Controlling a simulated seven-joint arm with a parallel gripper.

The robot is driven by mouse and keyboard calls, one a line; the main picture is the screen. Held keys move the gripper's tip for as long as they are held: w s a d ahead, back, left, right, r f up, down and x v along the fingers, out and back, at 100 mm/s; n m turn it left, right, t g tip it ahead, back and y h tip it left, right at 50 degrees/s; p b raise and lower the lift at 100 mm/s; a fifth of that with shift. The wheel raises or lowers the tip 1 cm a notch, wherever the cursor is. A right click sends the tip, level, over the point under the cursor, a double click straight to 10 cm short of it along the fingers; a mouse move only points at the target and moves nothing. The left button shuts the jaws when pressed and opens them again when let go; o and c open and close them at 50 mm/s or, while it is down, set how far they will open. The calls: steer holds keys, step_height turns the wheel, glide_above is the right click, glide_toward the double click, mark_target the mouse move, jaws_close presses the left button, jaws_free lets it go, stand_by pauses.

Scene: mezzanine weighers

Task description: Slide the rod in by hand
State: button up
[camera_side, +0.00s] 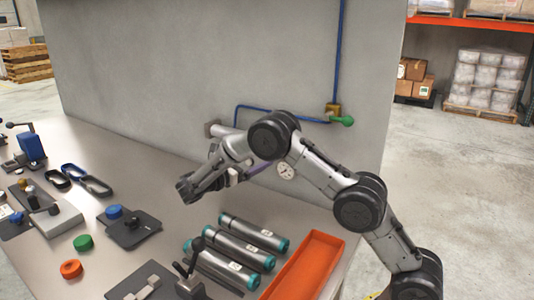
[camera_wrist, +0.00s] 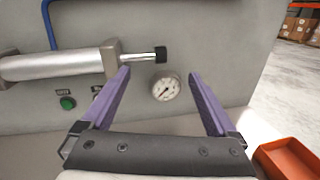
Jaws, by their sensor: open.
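A silver cylinder (camera_wrist: 55,66) is fixed along the grey wall in the wrist view. A thin metal rod (camera_wrist: 135,57) sticks out of its right end and carries a black tip (camera_wrist: 160,54). The cylinder's left end (camera_side: 214,129) shows in the side view; my arm hides the rod there. My gripper (camera_wrist: 159,74) is open and empty, with purple fingers pointing at the wall. In the picture the rod's tip appears between the fingertips, slightly above them. The left finger overlaps the view just below the rod; I cannot tell if they touch.
A round gauge (camera_wrist: 165,87) and a green button (camera_wrist: 67,102) are on the wall below the rod. Several teal-ended cylinders (camera_side: 240,240) and an orange tray (camera_side: 336,238) lie on the table near my arm. A blue pipe (camera_side: 341,60) runs down the wall.

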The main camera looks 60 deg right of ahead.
steer(key=shift+w+a, duration=0.15)
steer(key=shift+a, duration=0.6)
steer(key=shift+w+a, duration=0.1)
steer(key=shift+a, duration=0.65)
steer(key=shift+n, duration=0.4)
steer(key=c, duration=0.5)
steer(key=shift+f+n, duration=0.2)
steer(key=shift+n, duration=0.5)
steer(key=shift+c, duration=1.2)
steer(key=s+n, duration=0.1)
steer(key=n, duration=0.3)
steer(key=s+f+n+t, duration=0.1)
steer(key=s+n, duration=0.1)
steer(key=n, duration=0.1)
steer(key=s+n+t, duration=0.1)
steer(key=n, duration=0.3)
steer(key=shift+s+d+f+n, duration=0.1)
steer(key=shift+s+f+n, duration=0.1)
steer(key=shift+f+n, duration=0.1)
jaws_close()
steer(key=s+r+n+t, duration=0.1)
steer(key=s+n+t, duration=0.1)
steer(key=s+n, duration=0.5)
steer(key=w+d, duration=0.5)
steer(key=d, duration=0.5)
steer(key=shift+r+n, duration=0.3)
steer(key=shift+r, duration=0.15)
